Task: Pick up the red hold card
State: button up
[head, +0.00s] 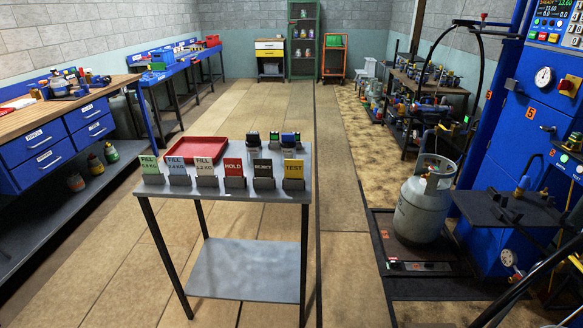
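The red card marked HOLD (233,167) stands upright in a small dark holder on the front edge of a grey table (222,203). It is fourth from the left in a row of cards. A light card marked FILL 2.2 KG (204,167) stands to its left. A black card marked REJECT (263,168) stands to its right. My gripper is not in view, so its state and its place relative to the card do not show.
A red tray (196,149) and small dark devices (290,139) sit behind the cards. A yellow TEST card (293,169) ends the row. A gas cylinder (422,205) stands on a scale at right. A blue-drawer workbench (62,137) is at left. Floor around the table is clear.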

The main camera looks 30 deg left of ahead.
aim_at(233, 166)
jog(key=z, duration=1.95)
jog(key=k, duration=1.85)
jog(key=u, duration=1.9)
jog(key=i, duration=0.85)
jog(key=u, duration=0.05)
